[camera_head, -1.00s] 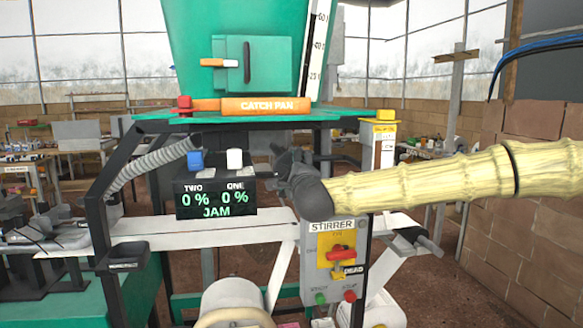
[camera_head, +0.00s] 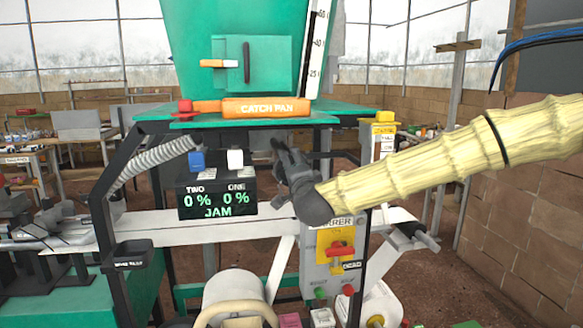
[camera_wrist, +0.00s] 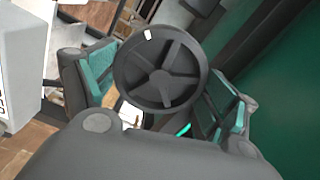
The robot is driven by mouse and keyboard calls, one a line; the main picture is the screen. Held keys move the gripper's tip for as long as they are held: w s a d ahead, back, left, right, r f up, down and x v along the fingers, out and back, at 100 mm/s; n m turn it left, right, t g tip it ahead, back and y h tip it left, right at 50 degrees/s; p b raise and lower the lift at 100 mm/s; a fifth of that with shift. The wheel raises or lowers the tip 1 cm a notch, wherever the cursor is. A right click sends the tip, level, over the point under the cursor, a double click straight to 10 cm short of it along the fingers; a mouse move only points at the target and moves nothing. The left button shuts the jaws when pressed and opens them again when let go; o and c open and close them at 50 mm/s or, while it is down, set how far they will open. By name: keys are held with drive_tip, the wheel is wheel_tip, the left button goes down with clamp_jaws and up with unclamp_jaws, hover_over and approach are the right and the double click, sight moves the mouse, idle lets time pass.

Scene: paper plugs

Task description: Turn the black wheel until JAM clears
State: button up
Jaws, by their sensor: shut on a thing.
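The black wheel (camera_wrist: 160,72) fills the middle of the wrist view, spoked, with a small white mark on its rim at the upper left. My gripper (camera_wrist: 158,88) has a green-padded finger on each side of it and is shut on the wheel. In the head view my gripper (camera_head: 283,152) is at the right of the display box, beneath the green machine, and the wheel is hidden there. The display (camera_head: 217,200) reads TWO 0 %, ONE 0 % and JAM in green.
A grey stirrer box (camera_head: 335,258) with a red switch hangs below my wrist. The orange catch pan (camera_head: 266,108) is above. A blue button (camera_head: 196,159) and a white button (camera_head: 235,158) top the display box. A brick wall (camera_head: 530,190) stands at the right.

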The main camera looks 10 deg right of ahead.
drive_tip(key=n+p, duration=0.1)
drive_tip(key=n, duration=0.3)
drive_tip(key=n+p, duration=0.2)
drive_tip(key=n, duration=0.2)
drive_tip(key=n+p, duration=0.2)
drive_tip(key=n, duration=0.1)
drive_tip(key=shift+s+f+n, duration=0.1)
drive_tip(key=shift+f+n, duration=0.15)
drive_tip(key=shift+n, duration=0.15)
drive_tip(key=o, duration=0.9)
drive_tip(key=shift+r, duration=0.1)
drive_tip(key=shift+r, duration=0.1)
drive_tip(key=shift+s+b, duration=0.35)
drive_tip(key=shift+s, duration=1.6)
